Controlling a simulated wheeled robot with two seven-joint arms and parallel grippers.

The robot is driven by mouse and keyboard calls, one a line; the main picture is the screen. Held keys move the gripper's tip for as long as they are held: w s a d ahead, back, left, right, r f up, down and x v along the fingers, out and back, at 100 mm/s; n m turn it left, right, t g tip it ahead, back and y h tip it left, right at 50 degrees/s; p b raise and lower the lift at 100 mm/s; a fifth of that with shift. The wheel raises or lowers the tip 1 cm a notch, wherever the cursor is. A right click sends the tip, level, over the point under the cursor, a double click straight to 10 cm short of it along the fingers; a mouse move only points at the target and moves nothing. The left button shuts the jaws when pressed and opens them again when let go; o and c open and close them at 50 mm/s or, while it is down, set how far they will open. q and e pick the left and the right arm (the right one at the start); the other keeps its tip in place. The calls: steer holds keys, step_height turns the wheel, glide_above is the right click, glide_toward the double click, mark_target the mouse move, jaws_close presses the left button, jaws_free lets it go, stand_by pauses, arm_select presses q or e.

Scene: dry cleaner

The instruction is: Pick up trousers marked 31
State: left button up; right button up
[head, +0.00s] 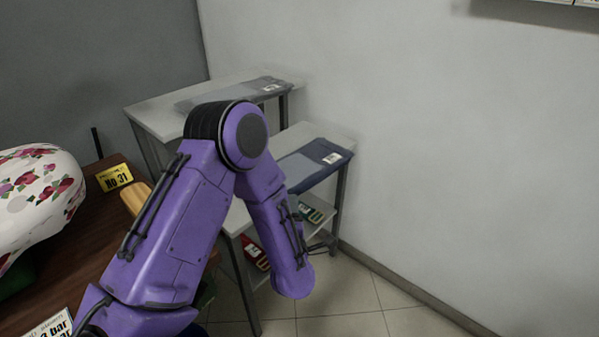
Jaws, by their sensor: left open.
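Folded dark blue trousers (312,160) with a white tag lie on the nearer white shelf table (270,150). Folded grey trousers (225,93), also with a white tag, lie on the farther white table (155,122). Both tags are too small to read. A yellow card marked "No 31" (114,178) stands on the brown counter at left. My left arm crosses in front of the nearer table and partly hides it. My left gripper (327,240) shows only as a small dark part beyond the forearm, low beside the table, empty and open. My right gripper is out of view.
Red (254,251) and green (312,213) items sit on the nearer table's lower shelf. A white floral padded shape (40,190) is on the brown counter (85,250) at left. Walls close off the back and right. Tiled floor (370,300) at lower right is clear.

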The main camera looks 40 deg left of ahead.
arm_select(q)
steer(key=x, duration=0.5)
jaws_close()
steer(key=shift+r, duration=0.1)
steer(key=shift+r, duration=0.1)
